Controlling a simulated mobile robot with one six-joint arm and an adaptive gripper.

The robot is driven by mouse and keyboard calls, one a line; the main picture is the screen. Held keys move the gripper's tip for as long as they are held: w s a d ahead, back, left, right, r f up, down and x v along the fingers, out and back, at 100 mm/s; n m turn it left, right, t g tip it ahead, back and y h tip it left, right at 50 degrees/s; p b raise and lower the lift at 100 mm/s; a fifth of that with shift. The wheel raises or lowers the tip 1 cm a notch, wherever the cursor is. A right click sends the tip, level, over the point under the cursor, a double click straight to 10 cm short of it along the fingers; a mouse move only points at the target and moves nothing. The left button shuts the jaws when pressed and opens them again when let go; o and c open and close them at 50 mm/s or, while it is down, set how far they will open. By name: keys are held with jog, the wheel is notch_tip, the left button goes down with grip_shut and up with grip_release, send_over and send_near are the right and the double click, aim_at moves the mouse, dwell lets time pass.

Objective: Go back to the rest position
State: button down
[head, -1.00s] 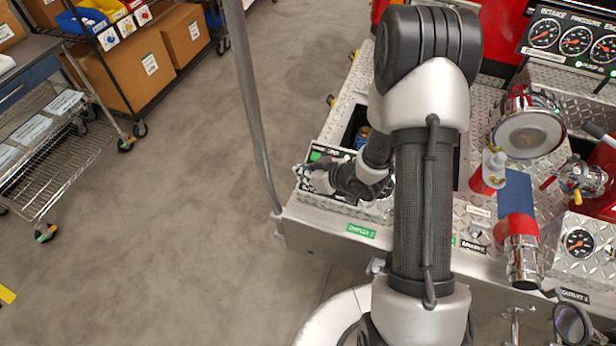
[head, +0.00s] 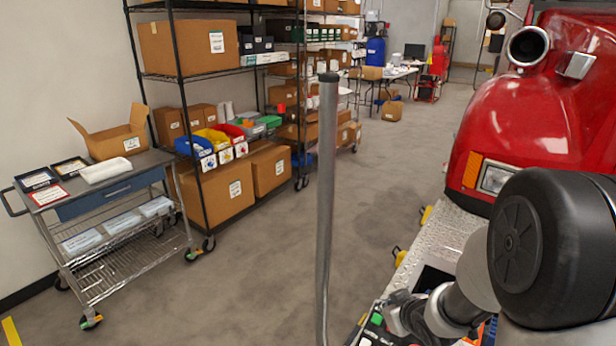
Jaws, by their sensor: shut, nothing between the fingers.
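My arm fills the lower right corner of the head view, with a large black joint cap and a pale grey link. My gripper (head: 398,314) shows only in part at the bottom edge, dark grey, beside a black panel with a green button (head: 377,319) on the pump's diamond-plate deck. It is shut with nothing held. Its fingertips are hard to make out, and I cannot tell whether it touches the panel.
A grey upright pole (head: 327,200) stands left of the arm. A red truck body (head: 540,110) rises behind it at right. A steel cart (head: 120,240) and shelving with boxes (head: 205,48) line the left. Grey floor (head: 260,280) lies open between.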

jog(key=s+r+m+g+h, duration=0.2)
jog(key=s+r+m+h, duration=0.15)
jog(key=s+r, duration=1.25)
jog(key=s+a+g+y, duration=0.1)
jog(key=s+a, duration=0.1)
jog(key=s, duration=0.4)
jog(key=s+a+r+y, duration=0.1)
jog(key=s+a, duration=0.2)
jog(key=s, duration=0.2)
jog(key=shift+s+r+m+g, duration=0.25)
jog(key=shift+s+m+g, duration=0.1)
jog(key=shift+m+g, duration=0.1)
jog(key=shift+y, duration=0.25)
